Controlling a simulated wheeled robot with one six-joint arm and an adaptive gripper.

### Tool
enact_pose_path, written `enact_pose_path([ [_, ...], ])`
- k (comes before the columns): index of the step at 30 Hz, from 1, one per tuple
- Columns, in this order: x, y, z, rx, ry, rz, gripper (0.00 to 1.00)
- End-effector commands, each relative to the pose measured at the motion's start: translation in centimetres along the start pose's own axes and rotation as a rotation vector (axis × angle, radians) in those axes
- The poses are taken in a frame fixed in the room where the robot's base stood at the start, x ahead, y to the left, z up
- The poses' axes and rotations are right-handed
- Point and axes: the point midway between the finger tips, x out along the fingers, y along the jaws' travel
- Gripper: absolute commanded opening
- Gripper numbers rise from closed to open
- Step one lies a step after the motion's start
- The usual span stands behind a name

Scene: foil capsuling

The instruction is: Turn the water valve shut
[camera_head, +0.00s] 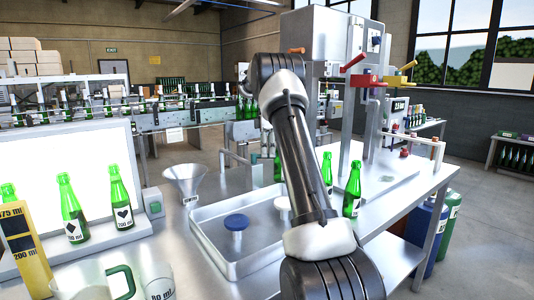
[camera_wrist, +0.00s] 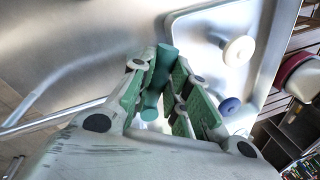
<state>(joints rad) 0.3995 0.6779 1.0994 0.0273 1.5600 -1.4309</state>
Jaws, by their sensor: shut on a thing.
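In the wrist view, a teal-green bar-shaped handle (camera_wrist: 164,62), which looks like the water valve's handle, stands between the fingers of my gripper (camera_wrist: 160,78). The green finger pads are closed around it, one on each side. The valve's body is hidden behind the fingers, and I cannot tell the angle of its stop. In the head view my arm fills the middle and hides the gripper and this handle.
A metal tray (camera_head: 211,247) holds a blue-topped knob (camera_head: 236,222) and a white one (camera_head: 283,204); both also show in the wrist view. A funnel (camera_head: 184,178) and green bottles (camera_head: 72,207) stand at left. A machine with red (camera_head: 367,81) and yellow (camera_head: 397,80) levers rises behind my arm.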

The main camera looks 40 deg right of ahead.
Motion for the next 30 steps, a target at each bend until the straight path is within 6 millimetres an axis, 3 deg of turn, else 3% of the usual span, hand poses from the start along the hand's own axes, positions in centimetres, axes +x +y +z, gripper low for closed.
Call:
enact_pose_path([
  [15,-0.5,2.2,-0.7,-0.407,-0.081,0.004,0.00],
  [30,-0.6,2.8,-1.0,-0.541,-0.108,0.003,0.00],
])
